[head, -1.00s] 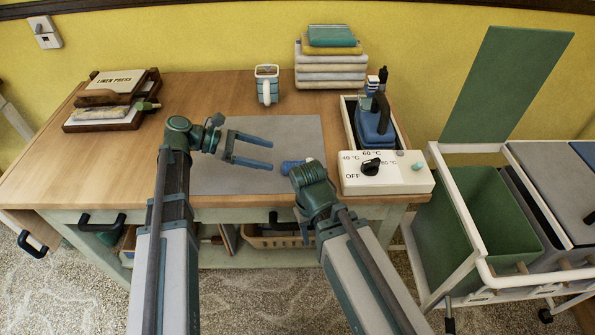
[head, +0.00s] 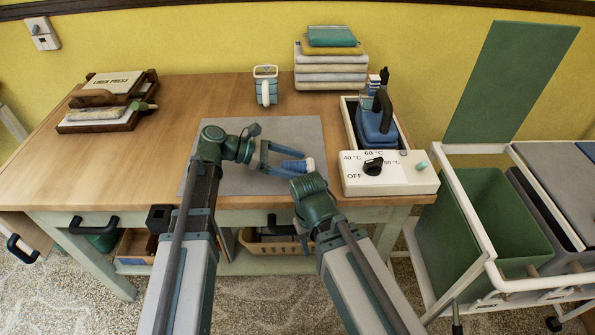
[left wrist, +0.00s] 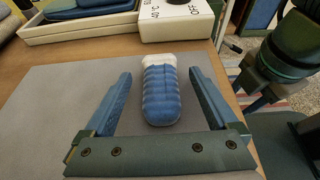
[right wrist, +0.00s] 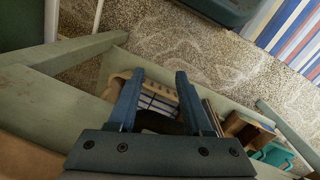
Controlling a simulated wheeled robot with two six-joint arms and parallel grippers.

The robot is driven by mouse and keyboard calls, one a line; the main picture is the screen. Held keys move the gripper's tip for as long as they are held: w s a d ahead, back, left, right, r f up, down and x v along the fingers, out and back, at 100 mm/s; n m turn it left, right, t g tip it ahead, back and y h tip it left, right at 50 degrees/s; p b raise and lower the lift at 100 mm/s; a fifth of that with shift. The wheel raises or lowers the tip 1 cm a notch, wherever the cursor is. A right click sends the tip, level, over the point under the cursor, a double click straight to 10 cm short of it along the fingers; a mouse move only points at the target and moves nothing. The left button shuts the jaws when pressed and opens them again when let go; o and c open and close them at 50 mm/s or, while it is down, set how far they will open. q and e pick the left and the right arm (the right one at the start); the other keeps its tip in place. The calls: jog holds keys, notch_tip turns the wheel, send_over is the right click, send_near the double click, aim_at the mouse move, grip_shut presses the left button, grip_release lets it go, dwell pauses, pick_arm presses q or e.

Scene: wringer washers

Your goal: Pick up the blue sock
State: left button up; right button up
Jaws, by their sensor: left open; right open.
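The blue sock (head: 298,167) is a ribbed blue roll with a white end. It lies on the grey mat (head: 225,178) near the table's front edge. In the left wrist view the sock (left wrist: 161,92) lies between the spread fingers of my left gripper (left wrist: 160,100), apart from both. In the head view my left gripper (head: 285,160) is open over the mat, its fingers pointing right around the sock. My right gripper (right wrist: 155,90) is open and empty in the right wrist view, pointing down in front of the table. Its fingers are hidden in the head view.
A white control box (head: 385,176) with a dial and an iron (head: 376,122) in a tray stand just right of the mat. A mug (head: 266,87) and folded linen (head: 330,68) stand behind. The linen press (head: 108,102) is at left, a cart with green bin (head: 490,225) at right.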

aim_at(296, 163)
pick_arm(q)
jog(key=shift+d, duration=0.15)
jog(key=c, duration=1.4)
jog(key=shift+c, duration=0.2)
notch_tip(296, 163, up, 10)
jog(key=p, duration=1)
